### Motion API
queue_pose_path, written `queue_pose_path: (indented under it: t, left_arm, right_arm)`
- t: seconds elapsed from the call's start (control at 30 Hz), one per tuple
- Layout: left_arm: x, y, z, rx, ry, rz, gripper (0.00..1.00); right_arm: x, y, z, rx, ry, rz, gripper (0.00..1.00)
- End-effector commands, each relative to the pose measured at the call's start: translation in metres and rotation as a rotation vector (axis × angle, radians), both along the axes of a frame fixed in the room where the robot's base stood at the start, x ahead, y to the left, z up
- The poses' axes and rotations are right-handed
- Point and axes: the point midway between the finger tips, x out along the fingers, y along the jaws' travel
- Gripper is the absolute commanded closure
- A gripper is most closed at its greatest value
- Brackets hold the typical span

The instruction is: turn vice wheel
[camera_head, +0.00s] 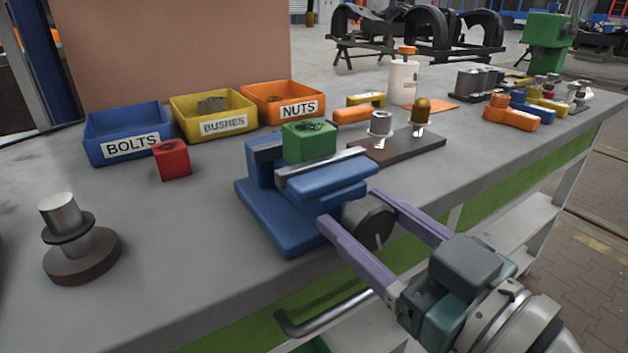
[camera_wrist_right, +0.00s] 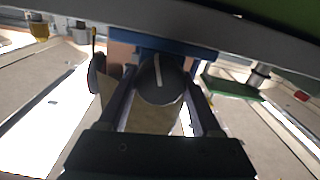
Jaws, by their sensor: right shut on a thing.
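A blue vice (camera_head: 290,203) stands on the bench near its front edge, with a green block (camera_head: 309,141) between its jaws. The dark round vice wheel (camera_head: 368,224), with a pale line on its face, is at the vice's front. My right gripper (camera_head: 352,207) reaches in from the lower right, and its two purple fingers are shut on the wheel, one on each side. In the right wrist view the wheel (camera_wrist_right: 161,80) sits between the fingers, its pale line close to upright and slightly tilted. My left gripper is not in view.
Blue, yellow and orange bins (camera_head: 281,103) stand at the back. A red cube (camera_head: 172,159) and a metal cylinder on a round base (camera_head: 82,252) are to the left. A brown fixture plate (camera_head: 405,147) lies behind the vice. A dark handle bar (camera_head: 325,316) is below the bench edge.

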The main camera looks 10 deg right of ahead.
Motion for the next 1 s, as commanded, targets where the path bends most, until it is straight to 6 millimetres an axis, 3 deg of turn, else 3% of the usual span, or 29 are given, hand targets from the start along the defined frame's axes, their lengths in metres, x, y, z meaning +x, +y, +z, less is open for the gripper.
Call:
queue_pose_path:
  t: [0.13, 0.47, 1.0]
  left_arm:
    - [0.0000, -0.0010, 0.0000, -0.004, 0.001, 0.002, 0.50]
    - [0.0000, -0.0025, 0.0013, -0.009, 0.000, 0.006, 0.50]
    - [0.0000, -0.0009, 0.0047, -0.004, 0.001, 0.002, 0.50]
  right_arm:
    - [-0.0001, 0.0000, -0.0001, 0.000, 0.000, 0.000, 0.90]
    - [0.0000, -0.0003, 0.0001, 0.050, 0.019, 0.000, 0.90]
    - [0.0007, -0.0020, -0.0001, 0.457, 0.166, 0.000, 0.90]
